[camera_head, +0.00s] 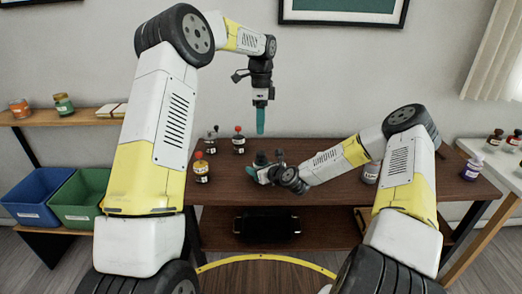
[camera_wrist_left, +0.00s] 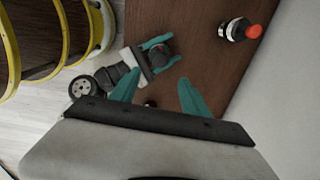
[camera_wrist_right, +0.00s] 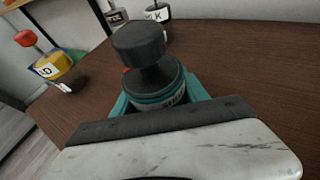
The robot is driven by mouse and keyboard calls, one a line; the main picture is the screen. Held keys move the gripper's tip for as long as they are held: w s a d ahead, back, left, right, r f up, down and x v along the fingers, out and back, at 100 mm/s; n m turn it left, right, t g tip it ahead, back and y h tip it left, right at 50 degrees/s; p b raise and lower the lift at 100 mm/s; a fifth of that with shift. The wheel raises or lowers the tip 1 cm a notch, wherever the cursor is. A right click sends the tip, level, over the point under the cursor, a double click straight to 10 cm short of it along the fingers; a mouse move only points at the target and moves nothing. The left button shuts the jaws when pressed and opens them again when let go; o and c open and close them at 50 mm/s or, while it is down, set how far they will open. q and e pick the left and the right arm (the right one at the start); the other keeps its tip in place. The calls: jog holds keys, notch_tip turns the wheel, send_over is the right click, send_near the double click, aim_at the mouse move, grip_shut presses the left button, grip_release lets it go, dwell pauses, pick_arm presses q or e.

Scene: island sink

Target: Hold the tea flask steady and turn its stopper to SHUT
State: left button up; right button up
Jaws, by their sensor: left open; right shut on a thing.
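The tea flask (camera_wrist_right: 160,90), with a broad black stopper (camera_wrist_right: 139,42) and a pale band with lettering, stands upright on the brown table. My right gripper (camera_wrist_right: 160,103) is shut around its body; this grip also shows small in the head view (camera_head: 264,172). My left gripper (camera_head: 260,132) points down above the table, open and empty, well above the flask and apart from it. In the left wrist view its teal fingers (camera_wrist_left: 157,95) are spread, with the right gripper and dark stopper (camera_wrist_left: 159,54) below. I cannot read the stopper's position.
Blue (camera_head: 37,198) and green (camera_head: 80,200) bins stand left. Bare tabletop (camera_head: 330,150) lies behind my right forearm.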

aim_at(261, 152)
pick_arm(q)
notch_tip(261, 152, down, 12)
jog(key=shift+r, duration=0.25)
grip_shut()
dwell(0.3)
